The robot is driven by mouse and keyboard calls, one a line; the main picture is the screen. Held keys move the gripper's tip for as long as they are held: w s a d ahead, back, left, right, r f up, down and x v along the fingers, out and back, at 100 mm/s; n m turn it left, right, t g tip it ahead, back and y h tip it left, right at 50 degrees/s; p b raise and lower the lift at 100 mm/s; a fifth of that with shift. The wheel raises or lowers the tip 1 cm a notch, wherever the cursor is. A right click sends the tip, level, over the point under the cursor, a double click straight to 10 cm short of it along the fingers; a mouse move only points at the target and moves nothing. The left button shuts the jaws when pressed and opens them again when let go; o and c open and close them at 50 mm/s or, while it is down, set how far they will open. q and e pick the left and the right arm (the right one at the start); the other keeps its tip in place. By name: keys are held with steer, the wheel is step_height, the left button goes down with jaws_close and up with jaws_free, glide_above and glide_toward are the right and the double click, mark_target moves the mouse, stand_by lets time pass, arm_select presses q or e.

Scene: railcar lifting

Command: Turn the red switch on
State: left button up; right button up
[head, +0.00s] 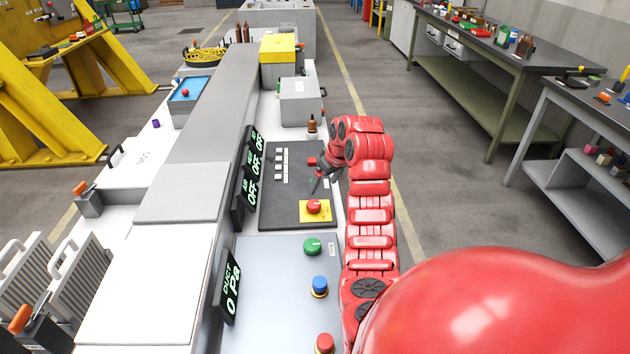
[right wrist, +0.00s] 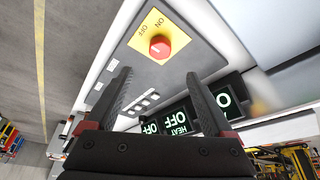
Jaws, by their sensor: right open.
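The red switch (head: 314,207) is a round red knob on a yellow plate (head: 325,216), set on a dark grey panel. In the right wrist view the red switch (right wrist: 159,47) shows a small pale mark, and the yellow plate (right wrist: 149,31) reads ON and OFF. I cannot tell surely which word the mark points to. My right gripper (head: 318,182) is over the panel, just beyond the switch in the head view. In the right wrist view my right gripper (right wrist: 158,80) is open and empty, with the knob past its fingertips. My left gripper is out of view.
Dark displays (head: 250,170) beside the panel read OFF. White switches (head: 281,165) and a small red item (head: 312,161) are on the panel. Nearer are a green knob (head: 312,246), a blue button (head: 320,287) and a red button (head: 325,344). A grey box (head: 300,103) stands beyond.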

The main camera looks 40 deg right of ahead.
steer(key=b, duration=0.8)
glide_above(314, 204)
steer(key=s, duration=0.3)
step_height(314, 204, down, 6)
steer(key=shift+a, duration=0.15)
steer(key=x, duration=0.4)
steer(key=shift+w, duration=0.3)
steer(key=shift+w+f, duration=0.15)
steer(key=shift+f, duration=0.35)
steer(key=c, duration=1.4)
steer(key=shift+o, duration=0.2)
